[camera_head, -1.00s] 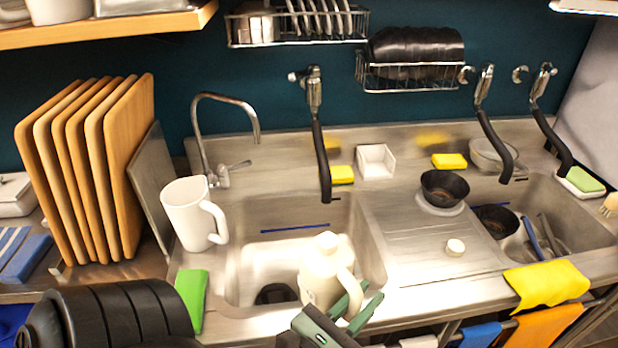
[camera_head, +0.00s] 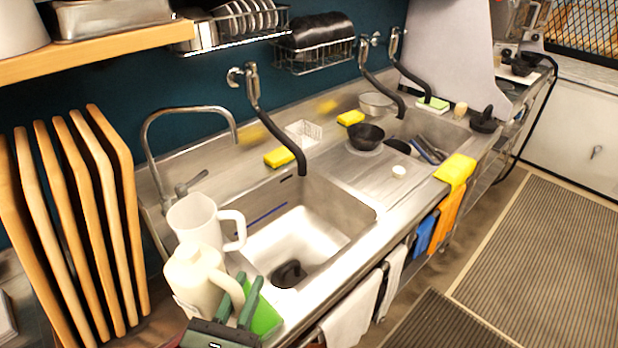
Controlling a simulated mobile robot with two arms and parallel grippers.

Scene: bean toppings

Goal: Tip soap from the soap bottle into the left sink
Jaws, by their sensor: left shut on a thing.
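The soap bottle (camera_head: 192,283), a cream-white jug with a cap and side handle, is held by my left gripper (camera_head: 240,296) low in the head view. The green gripper fingers are shut at its handle. The bottle looks roughly upright. It appears left of the left sink (camera_head: 338,208), by the counter's front left; its height above the counter is hard to tell. The sink is a steel basin with a dark drain piece (camera_head: 288,274) in it. My right gripper is out of view.
A white pitcher (camera_head: 197,222) stands just behind the bottle. A green sponge (camera_head: 265,318) lies by the gripper. Wooden boards (camera_head: 85,220) stand at left. A faucet (camera_head: 150,150) and a hanging black hose tap (camera_head: 272,125) rise behind the sink. The basin's middle is clear.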

